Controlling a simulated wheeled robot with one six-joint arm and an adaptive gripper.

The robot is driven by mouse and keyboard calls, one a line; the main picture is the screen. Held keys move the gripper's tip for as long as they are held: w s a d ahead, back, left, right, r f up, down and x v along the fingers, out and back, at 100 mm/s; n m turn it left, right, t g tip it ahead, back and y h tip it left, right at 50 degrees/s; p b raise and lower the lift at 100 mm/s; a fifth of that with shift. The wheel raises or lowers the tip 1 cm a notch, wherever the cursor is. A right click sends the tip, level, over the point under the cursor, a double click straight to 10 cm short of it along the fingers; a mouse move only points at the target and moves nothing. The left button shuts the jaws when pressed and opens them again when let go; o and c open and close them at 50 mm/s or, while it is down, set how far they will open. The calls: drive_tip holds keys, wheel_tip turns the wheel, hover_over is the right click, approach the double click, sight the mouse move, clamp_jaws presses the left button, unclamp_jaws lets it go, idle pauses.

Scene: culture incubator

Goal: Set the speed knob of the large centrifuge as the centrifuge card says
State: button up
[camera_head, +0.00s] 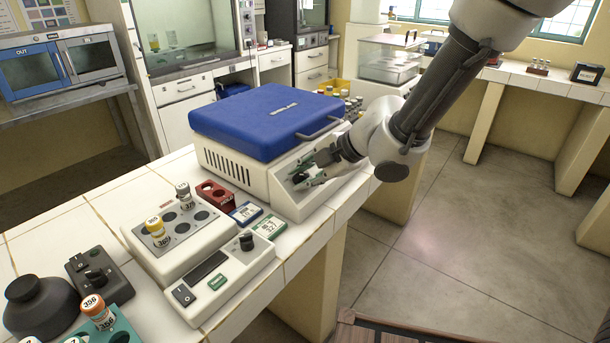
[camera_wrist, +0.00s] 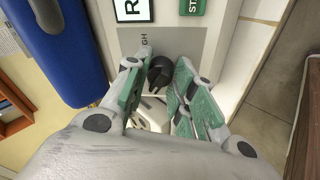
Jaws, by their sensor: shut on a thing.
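The large centrifuge (camera_head: 232,160) is a white box with a shut blue lid (camera_head: 265,118) and a sloped front panel. My gripper (camera_head: 312,177) is at this panel. In the wrist view, its green-padded fingers (camera_wrist: 156,84) stand on both sides of the black speed knob (camera_wrist: 159,72) and are shut on it. The knob's pointer and most of its scale are hidden; a label ending in "GH" shows beside it.
A red rack (camera_head: 214,194) sits near the centrifuge. A green START button (camera_wrist: 193,6) is close to the gripper.

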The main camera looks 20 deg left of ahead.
drive_tip(key=shift+m, duration=0.3)
drive_tip(key=m+t, duration=0.1)
drive_tip(key=m, duration=0.5)
drive_tip(key=m+t, duration=0.1)
drive_tip(key=m, duration=0.6)
drive_tip(key=shift+s+m, duration=0.1)
drive_tip(key=shift+m, duration=0.3)
drive_tip(key=m, duration=0.5)
drive_tip(key=shift+a+m+t+h, duration=0.1)
drive_tip(key=shift+m+t+h, duration=0.2)
drive_tip(key=shift+t+h, duration=0.1)
drive_tip(key=shift+m+h, duration=0.5)
drive_tip(key=shift+m, duration=1.9)
drive_tip(key=o, duration=1)
drive_tip(key=shift+o, duration=0.2)
drive_tip(key=shift+r, duration=0.1)
